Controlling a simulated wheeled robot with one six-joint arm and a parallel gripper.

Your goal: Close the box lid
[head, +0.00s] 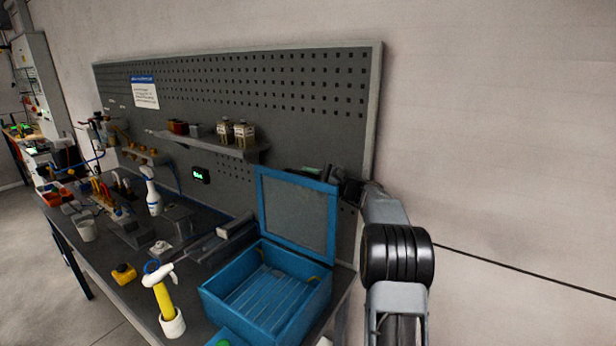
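The blue box (321,299) stands on the near right end of the workbench, its ribbed inside visible and empty. Its lid (298,215), a grey panel in a blue frame, stands upright along the box's far side, so the box is open. My arm comes from the lower right, and my gripper (338,176) is at the lid's upper right corner, partly behind it. The fingers are too small and hidden to tell whether they are open or touch the lid.
The workbench (118,262) holds a yellow spray bottle (164,298) in a white cup, a yellow block (124,274) and a white spray bottle (152,193). A pegboard (300,95) with a shelf (225,148) rises behind. The wall side at right is clear.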

